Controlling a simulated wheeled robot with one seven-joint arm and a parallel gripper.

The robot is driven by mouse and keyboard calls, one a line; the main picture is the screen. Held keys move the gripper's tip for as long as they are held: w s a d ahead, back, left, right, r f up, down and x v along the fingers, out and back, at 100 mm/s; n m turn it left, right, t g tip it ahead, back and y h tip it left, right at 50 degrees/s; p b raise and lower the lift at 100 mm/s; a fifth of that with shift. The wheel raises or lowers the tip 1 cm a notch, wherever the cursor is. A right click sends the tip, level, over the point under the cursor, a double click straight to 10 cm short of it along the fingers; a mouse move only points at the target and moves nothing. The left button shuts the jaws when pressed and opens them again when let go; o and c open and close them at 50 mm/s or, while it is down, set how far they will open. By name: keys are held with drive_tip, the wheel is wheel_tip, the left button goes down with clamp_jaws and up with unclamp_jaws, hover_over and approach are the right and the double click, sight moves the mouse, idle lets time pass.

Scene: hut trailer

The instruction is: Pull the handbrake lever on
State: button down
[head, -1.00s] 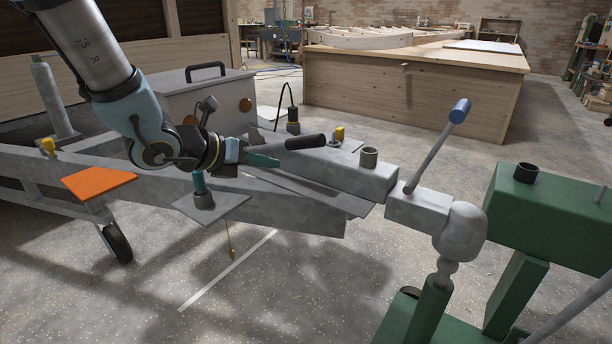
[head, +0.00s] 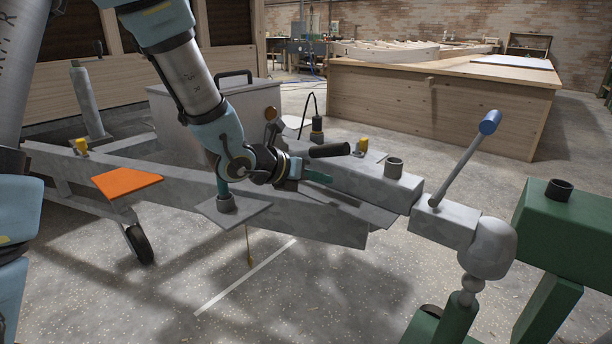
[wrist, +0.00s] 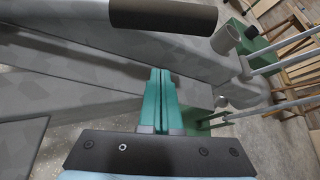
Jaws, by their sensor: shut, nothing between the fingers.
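The handbrake lever's black grip (head: 330,150) lies low and nearly level over the grey drawbar, pointing right. Its left end and base are hidden behind my wrist in the head view. My gripper (head: 327,179) has teal fingers, shut and empty, just below and in front of the grip. In the wrist view the grip (wrist: 164,15) crosses the top edge, and my shut fingertips (wrist: 160,72) point toward it with a visible gap. I see no contact.
A short grey tube (head: 393,168) stands on the drawbar. An orange plate (head: 127,184) is at left. Floor in front is open.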

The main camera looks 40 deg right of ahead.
sight(326, 151)
drive_tip(key=shift+x, duration=1.05)
drive_tip(key=shift+w+d+r+p, duration=0.1)
drive_tip(key=shift+w+r+p, duration=0.15)
drive_tip(key=shift+r, duration=0.4)
drive_tip(key=shift+w+r+p, duration=0.25)
drive_tip(key=shift+r, duration=0.35)
drive_tip(key=shift+w+d+r+p, duration=0.1)
drive_tip(key=shift+w+r+p, duration=0.15)
drive_tip(key=shift+r, duration=0.4)
drive_tip(key=shift+r, duration=0.1)
drive_tip(key=shift+w+a+r+n+g+p, duration=0.1)
drive_tip(key=shift+w+r+n+g+p, duration=0.1)
drive_tip(key=shift+r+p, duration=0.5)
drive_tip(key=shift+w+r+n+g+p, duration=0.1)
drive_tip(key=shift+w+r+n+p, duration=0.1)
drive_tip(key=shift+r+p, duration=0.5)
drive_tip(key=w+a+r+n+g+h+p, duration=0.1)
drive_tip(key=w+a+r+n+g+p, duration=0.1)
drive_tip(key=w+r+p, duration=0.3)
drive_tip(key=w+a+r+n+g+h+p, duration=0.2)
drive_tip(key=w+r+n+p, duration=0.2)
drive_tip(key=w+r, duration=0.3)
drive_tip(key=shift+w+r+h+p, duration=0.3)
drive_tip(key=shift+w+p, duration=0.15)
drive_tip(key=shift+w, duration=1.25)
